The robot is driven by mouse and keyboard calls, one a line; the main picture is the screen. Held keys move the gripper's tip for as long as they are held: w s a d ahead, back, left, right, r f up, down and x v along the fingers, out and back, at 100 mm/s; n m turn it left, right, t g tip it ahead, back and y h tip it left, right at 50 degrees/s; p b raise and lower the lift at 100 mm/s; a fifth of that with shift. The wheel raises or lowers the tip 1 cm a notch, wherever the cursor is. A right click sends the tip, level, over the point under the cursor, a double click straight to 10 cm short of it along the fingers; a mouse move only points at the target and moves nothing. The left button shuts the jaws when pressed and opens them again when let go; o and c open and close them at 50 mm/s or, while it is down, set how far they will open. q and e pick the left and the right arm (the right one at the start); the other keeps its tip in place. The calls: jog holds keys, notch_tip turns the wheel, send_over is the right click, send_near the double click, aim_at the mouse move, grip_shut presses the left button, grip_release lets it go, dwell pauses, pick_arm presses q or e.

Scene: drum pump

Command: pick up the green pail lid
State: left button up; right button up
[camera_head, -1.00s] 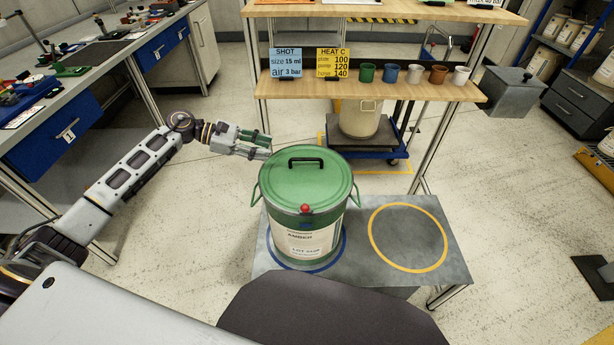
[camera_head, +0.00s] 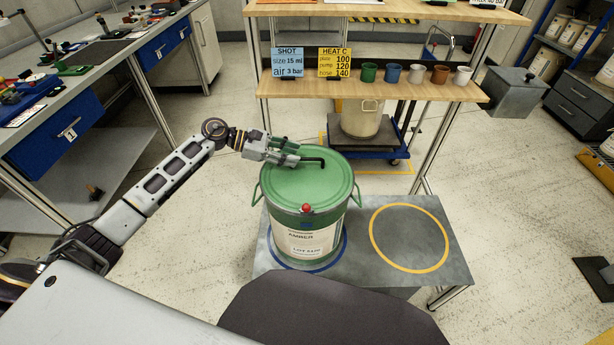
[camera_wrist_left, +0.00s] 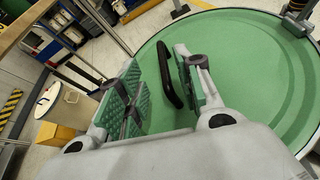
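The green pail lid (camera_head: 330,185) sits on the green pail (camera_head: 306,240), which stands upright inside the blue ring on the grey stand. The lid has a black bar handle (camera_head: 318,161) on top. My left gripper (camera_head: 311,161) is over the lid, with its fingertips at the handle's left part. In the left wrist view the green-padded fingers (camera_wrist_left: 160,88) are spread apart and the black handle (camera_wrist_left: 169,75) shows between them or just beyond. I cannot tell whether either finger touches it. My right gripper is in neither view.
The grey stand (camera_head: 367,262) has an empty yellow ring (camera_head: 409,238) on its right half. Behind is a wooden shelf (camera_head: 420,90) with several coloured cups and two signs. A cream bucket (camera_head: 360,118) sits on a blue trolley below. A workbench is at left.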

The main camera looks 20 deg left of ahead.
aim_at(307, 172)
pick_arm(q)
jog(key=shift+d, duration=0.15)
jog(key=shift+x, duration=2.5)
jog(key=shift+s, duration=0.15)
grip_shut()
